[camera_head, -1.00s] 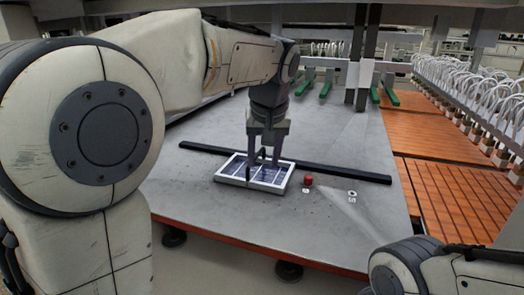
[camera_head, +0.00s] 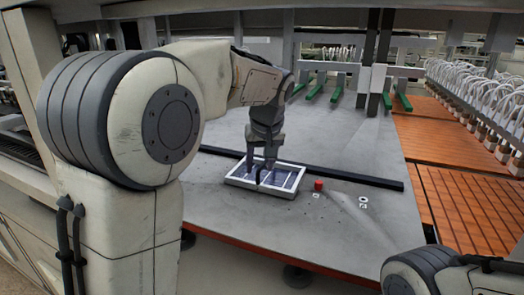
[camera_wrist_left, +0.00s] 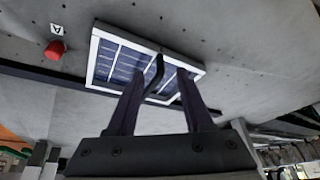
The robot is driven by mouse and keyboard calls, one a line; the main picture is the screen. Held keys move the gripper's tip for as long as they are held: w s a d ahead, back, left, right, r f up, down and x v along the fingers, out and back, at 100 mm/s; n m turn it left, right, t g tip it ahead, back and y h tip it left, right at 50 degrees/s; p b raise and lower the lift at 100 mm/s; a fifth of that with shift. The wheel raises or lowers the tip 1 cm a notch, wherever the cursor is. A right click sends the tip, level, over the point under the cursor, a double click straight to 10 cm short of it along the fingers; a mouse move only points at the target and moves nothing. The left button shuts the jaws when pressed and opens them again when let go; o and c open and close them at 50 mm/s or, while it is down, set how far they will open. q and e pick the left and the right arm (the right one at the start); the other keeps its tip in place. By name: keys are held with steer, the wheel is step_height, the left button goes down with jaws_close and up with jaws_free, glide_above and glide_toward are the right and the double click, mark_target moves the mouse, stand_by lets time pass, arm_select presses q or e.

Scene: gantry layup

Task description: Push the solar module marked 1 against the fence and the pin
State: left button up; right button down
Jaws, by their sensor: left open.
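The solar module (camera_head: 238,178), a flat panel with a white frame and dark cells, lies on the grey table; its number is not readable. It also shows in the wrist view (camera_wrist_left: 106,66). My left gripper (camera_head: 260,168) points down over it, open, its fingers (camera_wrist_left: 160,78) apart over the panel with a dark curved piece between them. The black fence (camera_head: 355,178) runs along the module's far side; I cannot tell whether they touch. The red pin (camera_head: 319,185) stands just right of the module, with a small gap in the wrist view (camera_wrist_left: 54,50). My right gripper is out of view.
A white ring mark (camera_head: 363,199) lies right of the pin. Orange slatted panels (camera_head: 450,205) and a row of white hoses (camera_head: 470,100) are on the right. Green supports (camera_head: 315,88) stand at the back. The table's orange front edge (camera_head: 270,250) is near.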

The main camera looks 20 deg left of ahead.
mark_target(259, 174)
arm_select(q)
steer(key=shift+x, duration=2.1)
jaws_close()
jaws_free()
